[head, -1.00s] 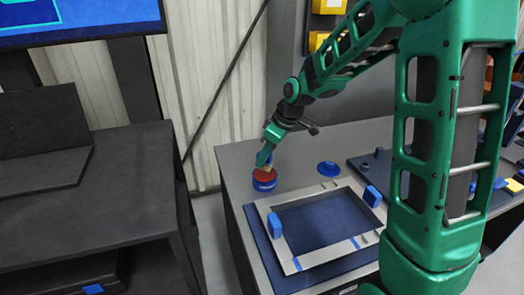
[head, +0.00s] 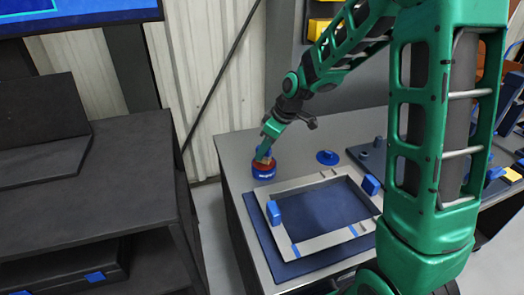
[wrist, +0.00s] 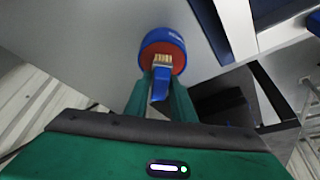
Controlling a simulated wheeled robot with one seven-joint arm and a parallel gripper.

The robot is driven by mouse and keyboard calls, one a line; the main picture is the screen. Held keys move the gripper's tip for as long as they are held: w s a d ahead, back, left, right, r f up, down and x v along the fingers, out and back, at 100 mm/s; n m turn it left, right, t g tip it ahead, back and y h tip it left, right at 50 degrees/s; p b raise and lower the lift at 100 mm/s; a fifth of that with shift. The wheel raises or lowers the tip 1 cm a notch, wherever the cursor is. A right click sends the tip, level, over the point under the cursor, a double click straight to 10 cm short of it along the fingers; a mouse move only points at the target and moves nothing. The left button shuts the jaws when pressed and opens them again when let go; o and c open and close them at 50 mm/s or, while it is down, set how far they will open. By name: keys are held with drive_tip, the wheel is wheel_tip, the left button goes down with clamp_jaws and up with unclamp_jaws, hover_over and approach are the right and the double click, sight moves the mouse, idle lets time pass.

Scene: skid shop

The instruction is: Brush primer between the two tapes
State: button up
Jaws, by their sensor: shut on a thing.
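My gripper (wrist: 158,98) is shut on a brush (wrist: 159,85) with a blue handle and pale bristles. The brush points down at a round blue pot (head: 263,172) with a red top, at the bench's back left corner. The pot also shows in the wrist view (wrist: 150,39). The bristle tips overlap the red in the picture; how deep they reach I cannot tell. A pale rectangular frame (head: 318,243) lies on a dark blue mat (head: 258,232). Two blue tapes cross its front rail, the left tape (head: 296,250) and the right tape (head: 352,230), with bare rail between.
Blue blocks stand on the frame's left (head: 273,213) and right (head: 371,185) sides. A blue round piece (head: 327,157) lies behind the frame. A dark bench (head: 110,190) stands at the left.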

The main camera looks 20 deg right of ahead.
sight(258, 146)
drive_tip(key=shift+f, duration=0.55)
idle(1.4)
drive_tip(key=shift+r, duration=3.55)
